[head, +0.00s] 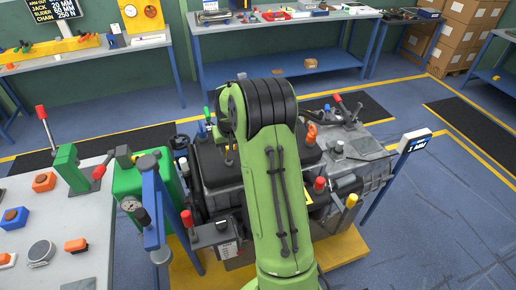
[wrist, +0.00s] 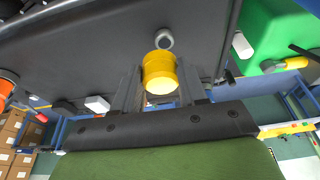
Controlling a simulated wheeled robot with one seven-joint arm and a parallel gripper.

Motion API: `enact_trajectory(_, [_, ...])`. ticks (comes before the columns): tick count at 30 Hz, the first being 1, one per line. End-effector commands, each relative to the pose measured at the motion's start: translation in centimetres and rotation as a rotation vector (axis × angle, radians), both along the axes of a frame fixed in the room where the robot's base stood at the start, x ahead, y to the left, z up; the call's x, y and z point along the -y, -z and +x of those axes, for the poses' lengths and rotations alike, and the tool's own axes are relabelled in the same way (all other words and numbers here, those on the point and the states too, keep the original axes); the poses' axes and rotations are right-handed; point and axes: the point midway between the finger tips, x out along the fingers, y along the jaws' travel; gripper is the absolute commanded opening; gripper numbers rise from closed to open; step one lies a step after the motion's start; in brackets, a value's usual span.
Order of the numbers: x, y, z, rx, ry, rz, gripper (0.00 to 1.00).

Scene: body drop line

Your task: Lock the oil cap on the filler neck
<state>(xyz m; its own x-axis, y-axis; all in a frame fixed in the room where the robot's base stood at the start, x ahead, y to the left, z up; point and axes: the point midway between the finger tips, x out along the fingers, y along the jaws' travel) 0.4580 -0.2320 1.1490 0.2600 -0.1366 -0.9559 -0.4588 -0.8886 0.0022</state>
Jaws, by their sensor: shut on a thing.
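A yellow ribbed oil cap (wrist: 160,72) sits between the two grey fingers of my gripper (wrist: 159,80) in the wrist view. The gripper is shut on it. A grey ring-shaped filler neck (wrist: 164,38) shows just beyond the cap on the dark engine surface (wrist: 90,45). The cap and neck look close and nearly in line, but I cannot tell whether they touch. In the head view, my green arm reaches over the engine (head: 219,172) and hides most of its middle. I cannot make out the gripper's fingers there.
A green tank (head: 150,190) and a blue post (head: 152,205) stand left of the engine. A small sign (head: 414,141) stands at its right. A grey bench (head: 90,265) with buttons and a lever fills the lower left. Blue floor is clear to the right.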

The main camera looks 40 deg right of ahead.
Motion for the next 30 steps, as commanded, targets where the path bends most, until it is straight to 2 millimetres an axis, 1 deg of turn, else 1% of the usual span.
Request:
enact_trajectory(1, [-0.4, -0.4, 0.4, 0.000, -0.016, 0.000, 0.00])
enact_trajectory(4, [-0.9, -0.5, 0.7, -0.002, -0.028, 0.002, 0.00])
enact_trajectory(15, [-0.9, -0.2, 0.7, -0.001, -0.030, 0.001, 0.00])
enact_trajectory(24, [-0.9, 2.6, 0.7, -0.001, -0.031, 0.003, 0.00])
enact_trajectory(27, [-0.9, 3.1, 0.7, -0.001, -0.031, 0.002, 0.00])
enact_trajectory(30, [-0.9, 3.0, 0.7, 0.000, -0.031, 0.001, 0.00])
